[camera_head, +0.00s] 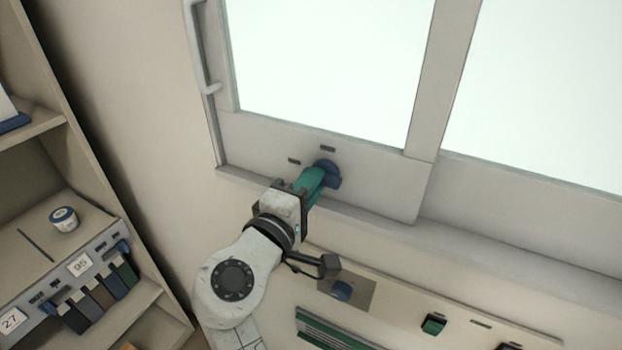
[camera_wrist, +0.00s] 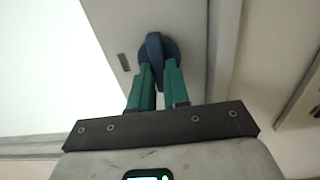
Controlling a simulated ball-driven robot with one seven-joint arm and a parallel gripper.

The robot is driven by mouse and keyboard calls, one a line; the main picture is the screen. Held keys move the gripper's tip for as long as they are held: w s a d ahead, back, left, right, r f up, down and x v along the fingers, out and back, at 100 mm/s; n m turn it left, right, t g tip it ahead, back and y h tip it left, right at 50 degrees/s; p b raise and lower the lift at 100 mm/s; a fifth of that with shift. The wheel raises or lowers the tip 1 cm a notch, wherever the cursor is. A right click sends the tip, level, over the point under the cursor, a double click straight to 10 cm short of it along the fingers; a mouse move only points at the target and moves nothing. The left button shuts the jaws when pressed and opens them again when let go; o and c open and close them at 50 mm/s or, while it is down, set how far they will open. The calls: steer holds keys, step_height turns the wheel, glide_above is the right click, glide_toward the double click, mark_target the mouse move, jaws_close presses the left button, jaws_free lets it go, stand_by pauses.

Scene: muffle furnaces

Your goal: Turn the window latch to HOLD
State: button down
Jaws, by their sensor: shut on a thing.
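The window latch (camera_head: 331,172) is a dark blue round knob with a raised grip bar. It is mounted on the pale lower rail of the window sash. In the wrist view the latch (camera_wrist: 154,46) is at the top centre, its bar running roughly up and down the picture between my fingers. My gripper (camera_head: 316,178) has green fingers and reaches the latch from the lower left. The gripper (camera_wrist: 157,72) is shut on the bar. Two small dark labels sit by the latch, one above it (camera_head: 327,149) and one to its left (camera_head: 294,161); their text is too small to read.
A vertical handle bar (camera_head: 208,60) is on the window's left edge. Below the sill, a ledge holds a blue knob (camera_head: 341,290) and a green switch (camera_head: 433,324). Shelves (camera_head: 35,235) with a small tub (camera_head: 63,218) and binders stand at the left.

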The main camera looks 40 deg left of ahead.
steer(key=shift+a, duration=0.1)
stand_by(0.4)
steer(key=c, duration=1.1)
jaws_free()
steer(key=shift+s, duration=0.1)
steer(key=b+v, duration=0.2)
steer(key=v, duration=0.8)
steer(key=shift+s, duration=0.3)
